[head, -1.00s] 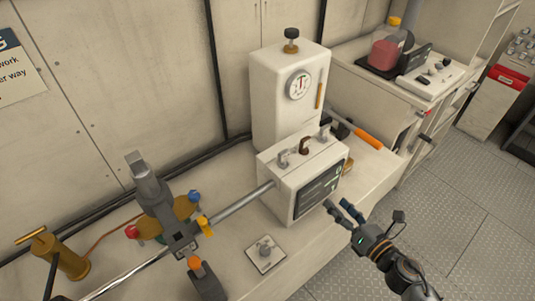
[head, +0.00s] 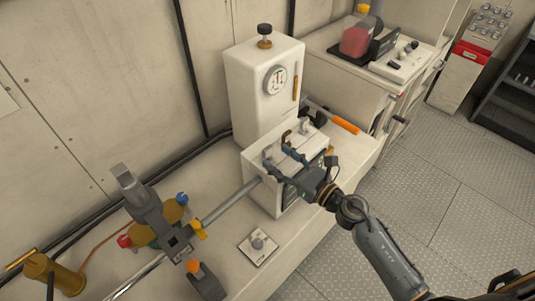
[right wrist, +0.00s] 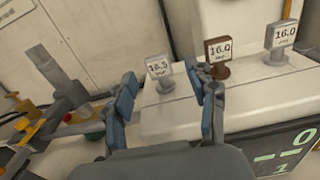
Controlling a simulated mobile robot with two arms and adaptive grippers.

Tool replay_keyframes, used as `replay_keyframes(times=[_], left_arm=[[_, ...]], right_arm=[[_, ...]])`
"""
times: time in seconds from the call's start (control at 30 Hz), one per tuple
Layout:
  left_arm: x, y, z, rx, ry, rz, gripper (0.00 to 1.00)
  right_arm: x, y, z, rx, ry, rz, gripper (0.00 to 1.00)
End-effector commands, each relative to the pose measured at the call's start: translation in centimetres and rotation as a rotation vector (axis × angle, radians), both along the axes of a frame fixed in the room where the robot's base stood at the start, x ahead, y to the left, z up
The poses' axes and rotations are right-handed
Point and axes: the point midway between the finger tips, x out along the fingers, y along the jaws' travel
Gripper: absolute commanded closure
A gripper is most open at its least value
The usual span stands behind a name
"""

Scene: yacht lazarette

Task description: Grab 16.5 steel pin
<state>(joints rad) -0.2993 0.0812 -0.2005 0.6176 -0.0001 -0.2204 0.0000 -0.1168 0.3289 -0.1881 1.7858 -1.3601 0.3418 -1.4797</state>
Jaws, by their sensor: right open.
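Three labelled pins stand in a row on top of a white box (head: 259,182). In the right wrist view, the left one is a grey steel pin marked 16.5 (right wrist: 159,70). To its right are a brown pin marked 16.0 (right wrist: 218,52) and a grey pin marked 16.0 (right wrist: 283,38). My right gripper (right wrist: 165,83) is open and empty. Its fingertips are spread to either side of the 16.5 pin in that view, with the pin apparently a little beyond them. In the head view the right gripper (head: 279,156) is over the box's front top edge. My left gripper is not in view.
A tall white cabinet with a gauge (head: 265,95) stands behind the box. A rod (head: 230,203) runs from the box to a grey and brass fixture (head: 145,200) at left. An orange-handled tool (head: 345,125) lies behind right. The floor at right is open.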

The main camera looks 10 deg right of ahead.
Motion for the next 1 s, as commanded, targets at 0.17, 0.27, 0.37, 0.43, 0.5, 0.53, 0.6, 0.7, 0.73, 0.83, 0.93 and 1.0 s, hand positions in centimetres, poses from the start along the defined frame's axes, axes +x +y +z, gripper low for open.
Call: replay_keyframes(times=[0.17, 0.27, 0.37, 0.43, 0.5, 0.53, 0.6, 0.7, 0.73, 0.83, 0.93, 1.0], left_arm=[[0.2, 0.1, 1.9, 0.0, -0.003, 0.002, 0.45], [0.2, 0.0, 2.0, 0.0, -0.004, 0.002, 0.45], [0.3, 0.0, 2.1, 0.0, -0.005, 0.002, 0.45], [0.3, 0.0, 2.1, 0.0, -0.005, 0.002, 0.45], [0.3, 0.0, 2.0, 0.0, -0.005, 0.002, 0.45], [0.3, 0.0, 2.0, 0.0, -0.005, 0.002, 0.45], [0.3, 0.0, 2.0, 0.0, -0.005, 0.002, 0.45], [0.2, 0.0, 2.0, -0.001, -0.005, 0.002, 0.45], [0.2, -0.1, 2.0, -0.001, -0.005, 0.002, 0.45], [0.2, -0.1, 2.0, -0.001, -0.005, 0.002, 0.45], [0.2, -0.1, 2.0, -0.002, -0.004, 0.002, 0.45], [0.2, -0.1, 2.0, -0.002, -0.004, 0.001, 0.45]], right_arm=[[2.3, 1.8, 0.8, 0.006, -0.001, 0.0, 0.43], [3.3, 2.4, 0.5, 0.003, -0.001, 0.0, 0.43], [3.7, 2.7, 0.3, 0.001, 0.0, 0.001, 0.43], [3.7, 2.8, 0.3, 0.001, -0.001, 0.001, 0.43], [3.7, 2.7, 0.2, 0.001, -0.001, 0.001, 0.43], [3.7, 2.7, 0.2, 0.001, -0.001, 0.001, 0.43], [3.7, 2.7, 0.2, 0.001, -0.001, 0.001, 0.47], [3.7, 2.7, 0.3, 0.001, 0.0, 0.001, 0.68], [3.7, 2.7, 0.2, 0.001, 0.0, 0.001, 0.74], [3.7, 2.7, 0.2, 0.001, 0.0, 0.001, 0.94], [3.7, 2.7, 0.3, 0.001, 0.0, 0.001, 1.0], [3.7, 2.7, 0.3, 0.001, 0.0, 0.001, 1.0]])
